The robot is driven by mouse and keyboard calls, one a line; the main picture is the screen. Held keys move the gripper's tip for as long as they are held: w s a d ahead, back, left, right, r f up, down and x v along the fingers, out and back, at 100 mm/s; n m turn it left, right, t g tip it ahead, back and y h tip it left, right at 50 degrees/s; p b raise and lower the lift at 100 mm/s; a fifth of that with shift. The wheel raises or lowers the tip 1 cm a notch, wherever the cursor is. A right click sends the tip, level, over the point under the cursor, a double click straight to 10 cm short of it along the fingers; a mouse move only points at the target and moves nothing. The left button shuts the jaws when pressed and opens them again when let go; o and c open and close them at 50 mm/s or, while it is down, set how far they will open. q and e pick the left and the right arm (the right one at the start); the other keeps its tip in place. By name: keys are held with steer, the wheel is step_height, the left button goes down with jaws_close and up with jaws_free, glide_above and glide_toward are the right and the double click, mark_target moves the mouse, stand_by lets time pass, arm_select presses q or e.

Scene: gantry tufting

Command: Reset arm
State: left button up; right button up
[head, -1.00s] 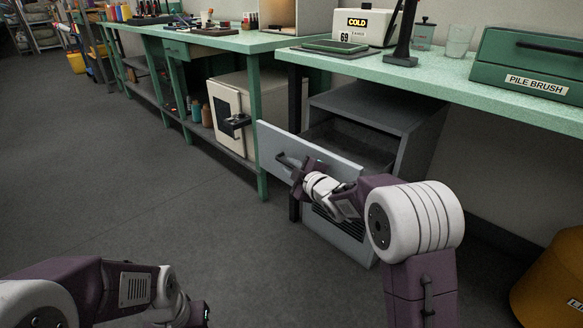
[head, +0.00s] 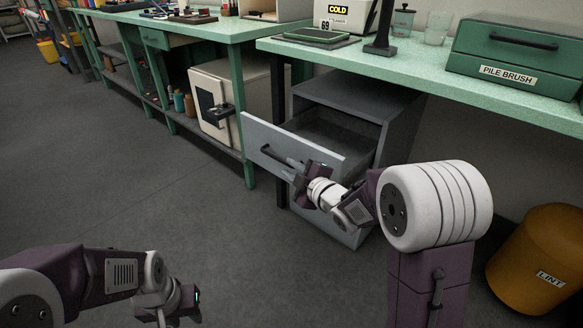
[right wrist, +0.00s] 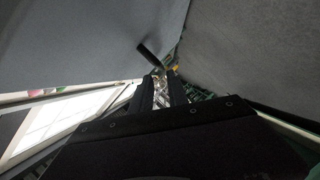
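The grey cabinet's drawer (head: 262,137) stands pulled out under the green bench. Its dark bar handle (head: 281,161) is on the front panel. My right gripper (head: 302,178) is at the drawer front, by the right end of the handle. In the right wrist view its two dark fingers (right wrist: 163,82) are apart with nothing seen between them, and the dark handle (right wrist: 149,54) lies just beyond the tips. Whether they touch I cannot tell. My left gripper (head: 188,302) hangs low over the floor at the bottom left, away from everything; its fingers are too unclear to judge.
The green bench (head: 410,75) overhangs the cabinet and carries a green pile brush box (head: 520,50). An orange lint bin (head: 540,265) stands at right. A cream box (head: 222,105) sits on the left bench's lower shelf. The floor at left is clear.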

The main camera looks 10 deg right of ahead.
step_height(320, 180, up, 6)
steer(key=s+d+r+m+h+p, duration=0.1)
steer(key=s+m+h+p, duration=0.15)
steer(key=p, duration=0.35)
steer(key=s+d+f+m+g+h+p, duration=0.1)
steer(key=s+d+f+m+g, duration=0.1)
steer(key=s+f+m+g, duration=0.45)
steer(key=s+d+f+m+g+h, duration=0.15)
steer(key=s+f, duration=0.25)
steer(key=s, duration=0.5)
steer(key=s+d+f+m+g+p, duration=0.1)
steer(key=s+d+f+m+g, duration=0.1)
steer(key=s+f+m+g, duration=0.45)
steer(key=s+r+n+t+p, duration=0.1)
steer(key=s+r+p, duration=0.2)
steer(key=r+p, duration=3.4)
step_height(320, 180, up, 2)
steer(key=shift+a+p, duration=0.25)
steer(key=shift+p, duration=0.05)
